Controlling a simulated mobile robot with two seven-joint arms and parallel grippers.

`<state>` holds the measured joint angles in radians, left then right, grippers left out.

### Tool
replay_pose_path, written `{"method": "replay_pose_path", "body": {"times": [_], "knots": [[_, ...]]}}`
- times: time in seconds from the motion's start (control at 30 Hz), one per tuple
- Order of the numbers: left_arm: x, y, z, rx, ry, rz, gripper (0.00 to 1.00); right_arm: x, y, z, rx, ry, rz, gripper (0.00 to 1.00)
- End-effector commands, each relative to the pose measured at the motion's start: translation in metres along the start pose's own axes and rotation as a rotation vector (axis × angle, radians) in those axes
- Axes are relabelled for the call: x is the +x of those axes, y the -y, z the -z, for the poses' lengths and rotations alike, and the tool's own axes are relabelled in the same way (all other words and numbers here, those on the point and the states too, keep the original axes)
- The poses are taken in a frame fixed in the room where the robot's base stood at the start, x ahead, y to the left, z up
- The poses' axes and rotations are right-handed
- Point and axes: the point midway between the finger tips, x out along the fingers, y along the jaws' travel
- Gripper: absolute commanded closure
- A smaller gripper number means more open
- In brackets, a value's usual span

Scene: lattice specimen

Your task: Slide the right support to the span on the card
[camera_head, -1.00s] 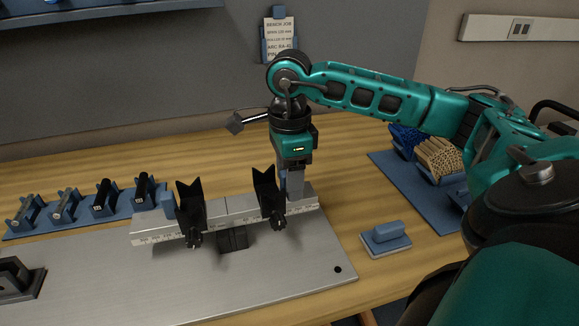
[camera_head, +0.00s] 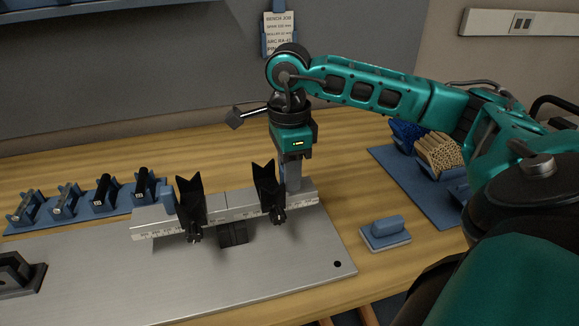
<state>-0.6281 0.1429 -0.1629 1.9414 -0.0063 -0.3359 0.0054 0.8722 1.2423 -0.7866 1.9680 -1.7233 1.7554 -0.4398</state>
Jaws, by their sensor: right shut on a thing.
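The right support (camera_head: 267,186) is a black V-topped block on the silver rail (camera_head: 225,213), which carries a printed scale along its front edge. The left support (camera_head: 190,204), of the same shape, stands farther left on the rail. My right gripper (camera_head: 292,178) points straight down just behind and to the right of the right support. It is shut at the support's rear side; the support partly hides the fingertips. The card (camera_head: 279,35) hangs on the back wall with several printed lines, too small to read surely. My left gripper is not in view.
A blue rack (camera_head: 85,211) with several rollers stands at the left. A blue-handled block (camera_head: 385,233) lies right of the metal base plate (camera_head: 270,270). Bins of dowels (camera_head: 438,152) stand on a blue mat at the right. A dark block (camera_head: 18,275) sits at the left edge.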

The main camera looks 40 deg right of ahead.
Motion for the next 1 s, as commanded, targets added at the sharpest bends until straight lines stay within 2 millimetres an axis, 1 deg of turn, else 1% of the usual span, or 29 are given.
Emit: {"method": "replay_pose_path", "body": {"times": [0.23, 0.47, 0.5, 0.77, 1.0], "knots": [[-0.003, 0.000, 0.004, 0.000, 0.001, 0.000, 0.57, -0.001, 0.000, -0.019, -0.002, 0.005, 0.000, 1.00], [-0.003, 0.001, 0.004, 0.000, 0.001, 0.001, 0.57, 0.000, 0.000, -0.020, -0.001, 0.005, 0.001, 1.00], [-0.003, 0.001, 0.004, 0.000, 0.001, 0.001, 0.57, 0.000, 0.000, -0.020, -0.001, 0.005, 0.001, 0.66], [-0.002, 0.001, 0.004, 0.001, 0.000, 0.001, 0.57, 0.000, 0.000, -0.020, -0.001, 0.003, 0.001, 0.41], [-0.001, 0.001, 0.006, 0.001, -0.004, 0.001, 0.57, 0.000, 0.000, -0.019, 0.000, 0.002, 0.000, 0.40]]}}
